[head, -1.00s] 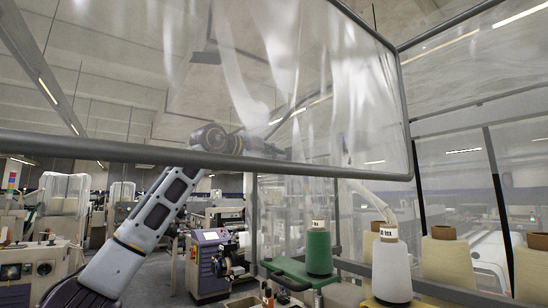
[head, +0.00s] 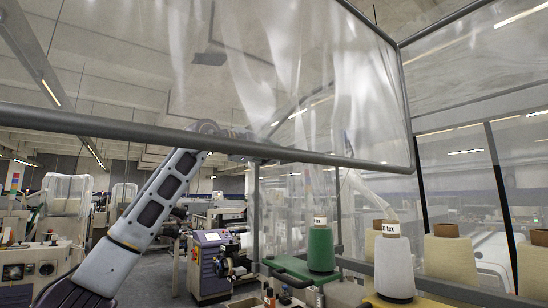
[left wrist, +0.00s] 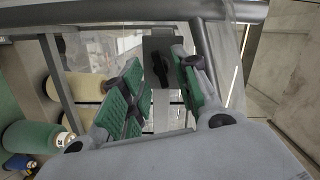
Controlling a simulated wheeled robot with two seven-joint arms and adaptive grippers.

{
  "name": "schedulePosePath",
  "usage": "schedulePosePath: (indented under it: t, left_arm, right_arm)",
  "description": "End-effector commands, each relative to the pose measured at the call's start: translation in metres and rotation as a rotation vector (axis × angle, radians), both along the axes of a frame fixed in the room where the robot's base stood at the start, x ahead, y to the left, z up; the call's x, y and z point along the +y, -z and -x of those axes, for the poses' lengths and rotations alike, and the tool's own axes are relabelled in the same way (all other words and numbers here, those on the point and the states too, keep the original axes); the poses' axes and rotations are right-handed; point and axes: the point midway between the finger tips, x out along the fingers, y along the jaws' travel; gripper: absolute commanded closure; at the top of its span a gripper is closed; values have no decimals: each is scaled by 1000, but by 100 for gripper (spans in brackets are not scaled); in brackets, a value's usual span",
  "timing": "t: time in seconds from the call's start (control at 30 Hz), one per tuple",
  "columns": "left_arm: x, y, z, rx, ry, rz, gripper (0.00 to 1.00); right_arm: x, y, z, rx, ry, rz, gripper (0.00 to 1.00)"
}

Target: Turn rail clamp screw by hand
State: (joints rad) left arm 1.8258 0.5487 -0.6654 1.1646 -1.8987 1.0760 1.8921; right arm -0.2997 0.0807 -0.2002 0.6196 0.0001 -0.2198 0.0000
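A black clamp piece with a dark knob-like screw (left wrist: 160,69) shows in the left wrist view, below a grey tubular rail (left wrist: 110,13). My left gripper (left wrist: 157,80) has green-padded fingers spread on either side of the clamp. A gap shows between the pads and the screw; contact cannot be told. In the head view my left arm reaches up from the lower left and passes behind the rail (head: 270,152) and clear sheet. My left gripper and the clamp cannot be made out there. My right gripper is in neither view.
The clear sheet (head: 330,90) hangs in a grey frame across the upper head view. A green yarn cone (head: 320,250), a white cone (head: 394,270) and tan cones (head: 449,262) stand at the lower right. A loom control cabinet (head: 210,262) stands beyond my arm.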

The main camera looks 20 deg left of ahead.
Motion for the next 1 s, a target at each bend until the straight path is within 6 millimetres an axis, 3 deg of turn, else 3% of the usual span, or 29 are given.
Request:
schedulePosePath:
  t: [0.6, 1.0]
  left_arm:
    - [22, 2, 28, -1, -1, -1, 69]
    - [24, 0, 31, 0, -1, -1, 69]
  right_arm:
    - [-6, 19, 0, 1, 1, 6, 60]
    - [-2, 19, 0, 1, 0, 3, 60]
